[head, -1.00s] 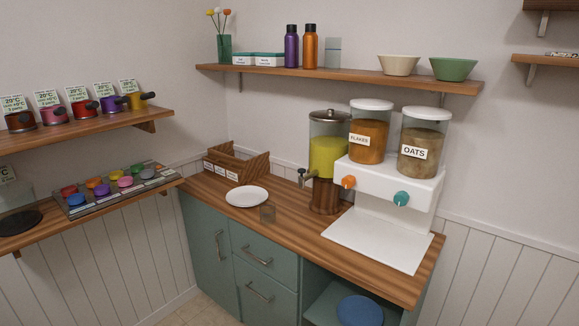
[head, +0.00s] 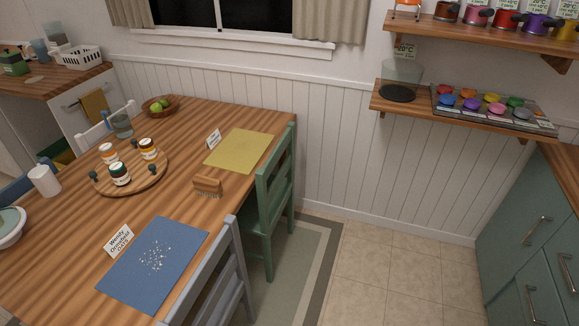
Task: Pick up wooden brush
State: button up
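The wooden brush (head: 208,186) lies on the wooden dining table (head: 70,228), between the yellow placemat and the blue placemat, close to the table edge by the chairs. It has a light wooden back with bristles facing down. Nothing covers it. My gripper is not in the view.
A green chair (head: 268,195) and a grey chair (head: 213,280) stand at the table's right side. A round tray (head: 130,181) with jars, a fruit bowl (head: 160,106) and a white cup (head: 45,180) are on the table. Crumbs lie on the blue placemat (head: 178,241). Tiled floor (head: 390,270) is clear.

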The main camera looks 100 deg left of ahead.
aim_at(206, 186)
jog(key=u, duration=2.6)
jog(key=i, duration=2.6)
